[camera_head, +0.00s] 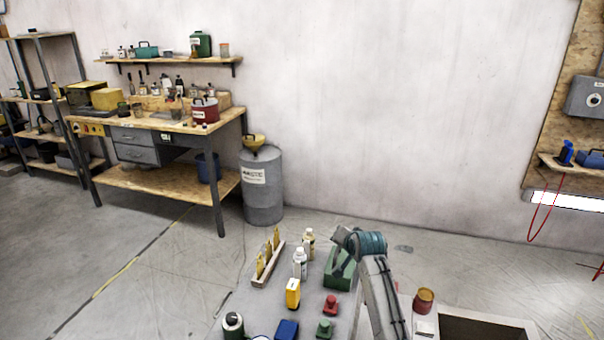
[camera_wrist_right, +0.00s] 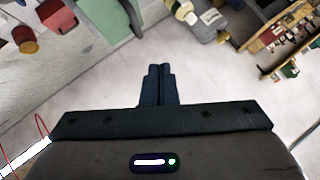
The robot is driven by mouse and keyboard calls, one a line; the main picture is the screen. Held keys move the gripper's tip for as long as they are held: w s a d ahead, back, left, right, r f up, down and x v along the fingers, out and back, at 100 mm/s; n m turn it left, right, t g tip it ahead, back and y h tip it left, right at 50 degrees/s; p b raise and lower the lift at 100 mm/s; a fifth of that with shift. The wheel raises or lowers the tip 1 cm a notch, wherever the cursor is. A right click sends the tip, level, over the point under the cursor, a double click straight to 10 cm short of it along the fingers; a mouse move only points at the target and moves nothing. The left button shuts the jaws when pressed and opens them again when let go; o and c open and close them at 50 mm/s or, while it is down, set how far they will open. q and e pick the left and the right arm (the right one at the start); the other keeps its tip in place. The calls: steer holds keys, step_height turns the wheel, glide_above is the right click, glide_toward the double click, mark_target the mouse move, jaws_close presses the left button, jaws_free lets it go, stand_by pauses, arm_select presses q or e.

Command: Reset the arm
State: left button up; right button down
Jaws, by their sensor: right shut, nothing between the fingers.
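My right arm (camera_head: 378,290) rises from the bottom of the head view, its teal joint (camera_head: 365,243) near the table's far side. My right gripper (camera_wrist_right: 159,70) shows in the wrist view with its two dark fingers together and nothing between them. My left arm and gripper are not in view.
A grey drum (camera_head: 262,190) stands by the workbench (camera_head: 150,122). Floor between is clear.

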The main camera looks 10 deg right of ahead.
steer(key=s+d+f+n+g, duration=0.15)
steer(key=s+f, duration=0.25)
steer(key=s, duration=0.5)
steer(key=s+d+f+n+g+h, duration=0.15)
steer(key=s+f, duration=0.25)
steer(key=s, duration=0.5)
steer(key=s+d+f+n+g, duration=0.1)
steer(key=s+d+f, duration=0.25)
steer(key=s, duration=0.55)
steer(key=s+r+n+g, duration=0.3)
steer(key=s+n, duration=0.1)
steer(key=s, duration=2.3)
steer(key=w+d+f+g, duration=0.1)
steer(key=d+f, duration=0.2)
steer(key=f, duration=2.6)
steer(key=s+d+f+g, duration=0.1)
steer(key=s+f, duration=1.8)
steer(key=f, duration=0.3)
steer(key=shift+s+d+b, duration=0.15)
steer(key=shift+d+b, duration=0.25)
